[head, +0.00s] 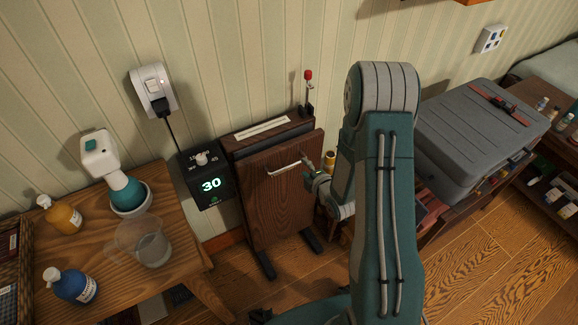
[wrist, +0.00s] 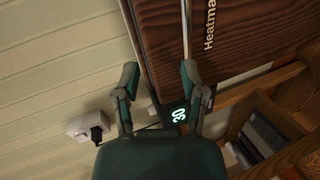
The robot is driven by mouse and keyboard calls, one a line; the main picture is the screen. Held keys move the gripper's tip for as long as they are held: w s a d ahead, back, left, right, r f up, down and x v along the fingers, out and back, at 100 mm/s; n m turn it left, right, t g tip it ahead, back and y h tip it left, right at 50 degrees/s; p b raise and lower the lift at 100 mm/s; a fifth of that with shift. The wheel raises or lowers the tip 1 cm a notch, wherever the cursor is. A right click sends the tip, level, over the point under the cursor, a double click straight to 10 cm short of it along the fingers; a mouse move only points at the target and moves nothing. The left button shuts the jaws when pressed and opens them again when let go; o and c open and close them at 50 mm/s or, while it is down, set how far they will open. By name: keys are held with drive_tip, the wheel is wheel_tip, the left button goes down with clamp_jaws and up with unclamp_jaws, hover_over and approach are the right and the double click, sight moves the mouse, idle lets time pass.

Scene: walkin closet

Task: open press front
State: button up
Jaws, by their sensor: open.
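The press is a dark brown wooden cabinet standing against the wall. Its front panel (head: 272,205) looks upright and close to the body; I cannot tell whether there is a gap. A pale bar handle (head: 285,168) runs across the upper part of the front. My gripper (head: 307,168) is at the handle's right end, partly hidden by my arm. In the wrist view, my gripper (wrist: 160,72) is open with its two fingers spread. A thin metal bar (wrist: 184,30) shows near one fingertip, beside the brown wood with lettering; contact cannot be told.
A black control box (head: 208,180) showing 30 hangs left of the press. A grey suitcase (head: 470,135) lies at right. Some floor is clear before the press.

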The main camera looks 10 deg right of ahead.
drive_tip(key=n+t, duration=0.1)
drive_tip(key=n, duration=0.1)
approach(289, 167)
drive_tip(key=f, duration=0.1)
drive_tip(key=shift+y, duration=0.4)
drive_tip(key=x, duration=1)
drive_tip(key=shift+w+d, duration=0.3)
drive_tip(key=shift+w, duration=0.15)
clamp_jaws()
